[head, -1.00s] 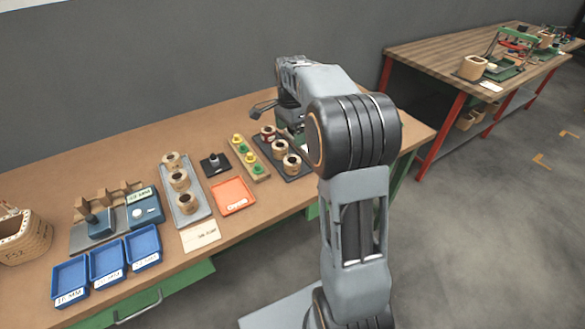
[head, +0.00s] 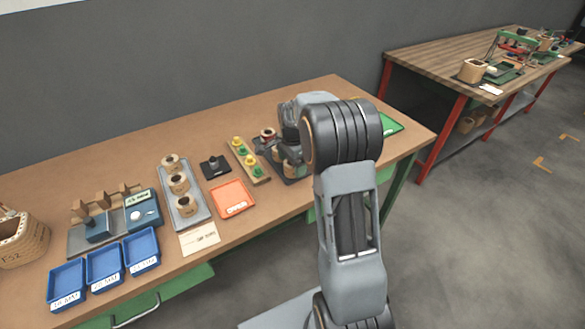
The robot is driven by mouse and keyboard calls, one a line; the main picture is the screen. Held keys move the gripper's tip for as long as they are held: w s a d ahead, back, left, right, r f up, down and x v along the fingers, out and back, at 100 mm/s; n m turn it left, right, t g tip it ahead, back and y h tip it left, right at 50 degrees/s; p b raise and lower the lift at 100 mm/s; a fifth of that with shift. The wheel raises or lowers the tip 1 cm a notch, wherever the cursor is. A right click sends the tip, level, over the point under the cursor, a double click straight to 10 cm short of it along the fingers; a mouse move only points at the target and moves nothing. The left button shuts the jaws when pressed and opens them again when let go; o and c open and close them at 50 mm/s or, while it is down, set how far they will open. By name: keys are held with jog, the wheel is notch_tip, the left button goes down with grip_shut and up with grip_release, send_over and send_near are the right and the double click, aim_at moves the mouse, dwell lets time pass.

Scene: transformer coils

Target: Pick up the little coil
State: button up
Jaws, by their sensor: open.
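Three copper-brown coils with dark centres, an upper (head: 170,161), a middle (head: 178,181) and a lower one (head: 184,204), stand in a row on a grey tray (head: 205,212). Another coil (head: 267,134) with some red on it stands on a dark tray (head: 297,180) to the right. The other coils on that tray are mostly hidden by my arm. I cannot tell by size which coil is the little one. My gripper (head: 284,158) is open and points down over the dark tray, beside that coil. Its fingertips are largely hidden by my wrist.
Between the trays are a wooden strip (head: 261,180) with yellow and green pieces, a black block (head: 214,165) and an orange tray (head: 231,199). Blue trays (head: 104,264) and a device (head: 97,230) stand left. A green tray (head: 390,124) lies right. The table's back is clear.

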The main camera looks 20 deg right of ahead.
jog(key=shift+f, duration=0.25)
jog(key=c, duration=1.1)
